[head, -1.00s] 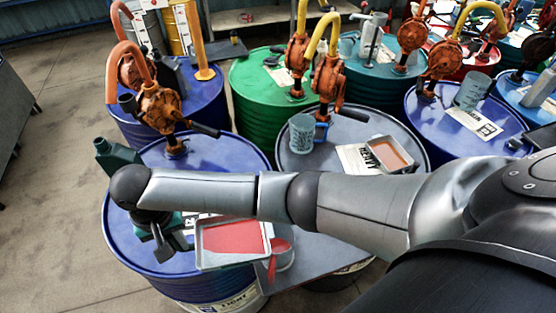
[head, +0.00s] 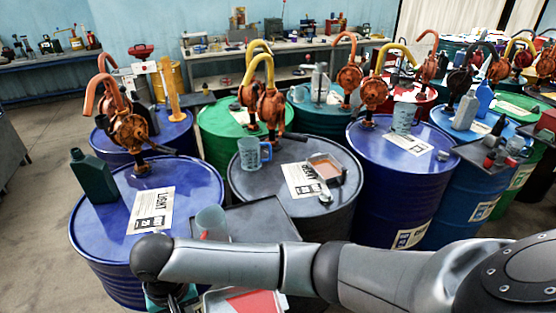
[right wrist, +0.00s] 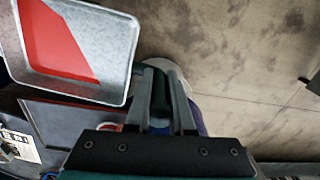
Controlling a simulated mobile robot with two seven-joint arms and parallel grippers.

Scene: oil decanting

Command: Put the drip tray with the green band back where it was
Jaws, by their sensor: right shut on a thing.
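A metal drip tray (head: 235,302) with a red patch inside is at the bottom edge of the head view, partly cut off. It also fills the upper left of the right wrist view (right wrist: 120,75), red covering part of its floor. I cannot make out a green band on it for certain. My right gripper (right wrist: 160,85) is shut on the tray at its side; in the head view it is mostly hidden below my forearm. A second drip tray (head: 343,158) with brown contents rests on the grey drum (head: 262,190). My left gripper is out of view.
A blue drum (head: 105,215) with a label sheet and a dark green bottle (head: 93,178) stands at left. A clear jug (head: 211,222) stands by a grey surface (head: 265,218) between drums. A blue-handled jug (head: 250,153) and rust-coloured pumps crowd the drum tops.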

